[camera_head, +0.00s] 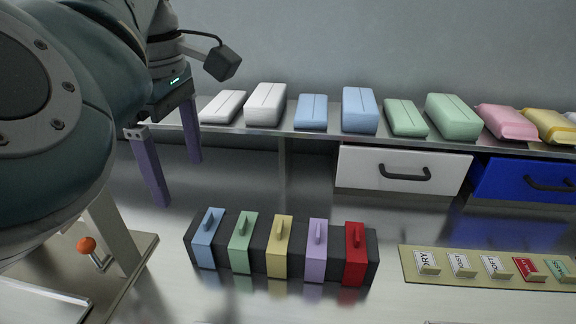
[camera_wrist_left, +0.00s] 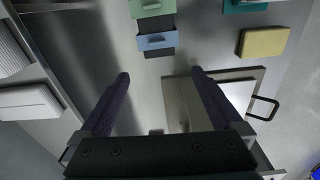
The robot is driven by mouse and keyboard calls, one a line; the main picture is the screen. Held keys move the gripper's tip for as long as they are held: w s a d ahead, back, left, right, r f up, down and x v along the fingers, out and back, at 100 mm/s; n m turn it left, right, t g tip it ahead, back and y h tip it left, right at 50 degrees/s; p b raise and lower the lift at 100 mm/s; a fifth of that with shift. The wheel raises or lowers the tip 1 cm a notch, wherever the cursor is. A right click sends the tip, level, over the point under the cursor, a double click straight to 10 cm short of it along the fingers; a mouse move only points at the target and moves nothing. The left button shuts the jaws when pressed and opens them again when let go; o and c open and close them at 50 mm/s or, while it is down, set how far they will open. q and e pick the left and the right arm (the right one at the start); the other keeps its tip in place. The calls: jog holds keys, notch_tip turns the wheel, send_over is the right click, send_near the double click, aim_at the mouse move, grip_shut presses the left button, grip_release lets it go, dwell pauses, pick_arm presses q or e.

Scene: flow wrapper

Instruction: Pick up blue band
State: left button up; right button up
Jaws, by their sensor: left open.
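The blue band (camera_head: 207,240) is a light-blue piece with a raised tab. It sits at the left end of a dark rack (camera_head: 260,249) on the metal table, beside green, yellow, purple and red pieces. In the left wrist view the blue band (camera_wrist_left: 157,41) shows near the top, beyond the fingertips, with the green piece (camera_wrist_left: 152,8) next to it. My left gripper (camera_head: 181,181) is open and empty. Its two purple fingers hang above the table, left of the rack and apart from the blue band. In the left wrist view the gripper (camera_wrist_left: 160,75) has nothing between its fingers. My right gripper is not visible.
A raised shelf (camera_head: 312,133) at the back holds several coloured packs. White (camera_head: 365,170) and blue (camera_head: 510,180) drawers are below it. A label strip (camera_head: 447,282) lies at right. A lever with an orange knob (camera_head: 86,244) stands at left. The table behind the rack is clear.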

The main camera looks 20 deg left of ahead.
aim_at(207, 224)
pick_arm(q)
jog(key=shift+w+d+f+b, duration=0.2)
jog(key=shift+d+f+b, duration=0.1)
jog(key=shift+f, duration=0.15)
jog(key=shift+w+d+f+b, duration=0.15)
jog(key=shift+d+f, duration=0.15)
jog(key=shift+f, duration=0.1)
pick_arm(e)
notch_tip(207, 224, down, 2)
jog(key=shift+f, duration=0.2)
pick_arm(q)
jog(key=shift+n, duration=0.3)
notch_tip(207, 224, down, 4)
jog(key=shift+f+b, duration=0.1)
jog(key=shift+b, duration=0.2)
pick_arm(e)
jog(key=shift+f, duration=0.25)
pick_arm(q)
jog(key=f, duration=0.3)
jog(key=f+b, duration=0.1)
jog(key=f, duration=0.1)
jog(key=shift+d+f, duration=0.15)
jog(key=shift+d, duration=0.15)
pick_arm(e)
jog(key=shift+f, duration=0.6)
pick_arm(q)
jog(key=c, duration=1)
jog(key=shift+o, duration=0.2)
